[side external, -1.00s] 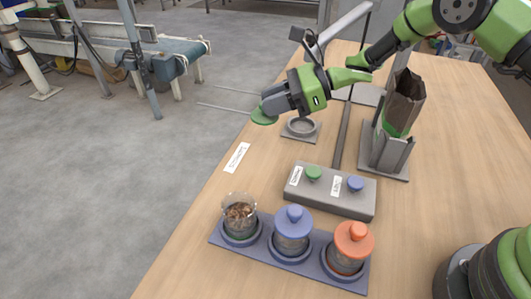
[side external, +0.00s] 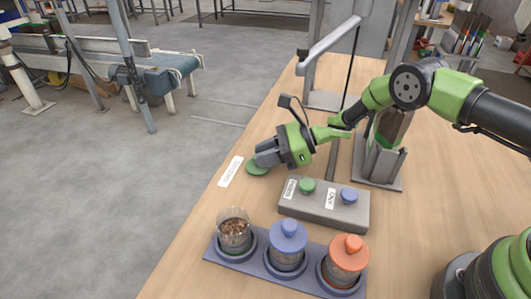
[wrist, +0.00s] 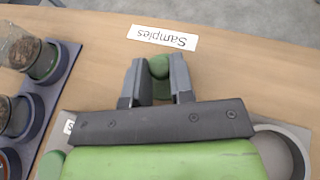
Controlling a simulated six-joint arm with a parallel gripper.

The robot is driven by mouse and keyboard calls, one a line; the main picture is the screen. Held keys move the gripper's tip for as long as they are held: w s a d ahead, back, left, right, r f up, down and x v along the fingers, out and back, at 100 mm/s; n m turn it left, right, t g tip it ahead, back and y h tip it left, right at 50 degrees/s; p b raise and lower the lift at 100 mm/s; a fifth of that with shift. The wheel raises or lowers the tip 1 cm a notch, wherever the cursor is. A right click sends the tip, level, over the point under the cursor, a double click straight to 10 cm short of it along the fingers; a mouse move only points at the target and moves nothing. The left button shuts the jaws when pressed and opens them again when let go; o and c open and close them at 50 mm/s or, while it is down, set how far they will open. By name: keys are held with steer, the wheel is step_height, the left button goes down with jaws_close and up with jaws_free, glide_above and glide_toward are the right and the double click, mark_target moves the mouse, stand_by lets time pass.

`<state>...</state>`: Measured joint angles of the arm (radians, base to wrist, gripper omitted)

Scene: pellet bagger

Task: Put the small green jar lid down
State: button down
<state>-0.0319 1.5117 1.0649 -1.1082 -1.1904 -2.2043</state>
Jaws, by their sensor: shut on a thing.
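The small green jar lid (side external: 257,169) is held in my gripper (side external: 264,160), low over the wooden table beside the white label strip. I cannot tell whether it touches the table. In the wrist view the lid (wrist: 159,68) shows as green between the two dark fingers of my gripper (wrist: 157,80). An open glass jar (side external: 234,232) with brown contents stands at the left end of the blue rack (side external: 218,254). It has no lid on.
A blue-lidded jar (side external: 287,250) and an orange-lidded jar (side external: 345,264) share the rack. A grey box (side external: 325,211) with green and blue knobs stands behind it. The "Samples" label (wrist: 163,37) lies near the table edge. A grey ring holder (wrist: 300,135) is at right in the wrist view.

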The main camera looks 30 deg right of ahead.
steer(key=shift+f, duration=0.15)
steer(key=c, duration=1)
jaws_free()
steer(key=shift+r, duration=0.2)
steer(key=v, duration=0.3)
steer(key=shift+d+r, duration=0.1)
steer(key=shift+r, duration=0.25)
step_height(320, 180, up, 6)
steer(key=shift+r, duration=0.1)
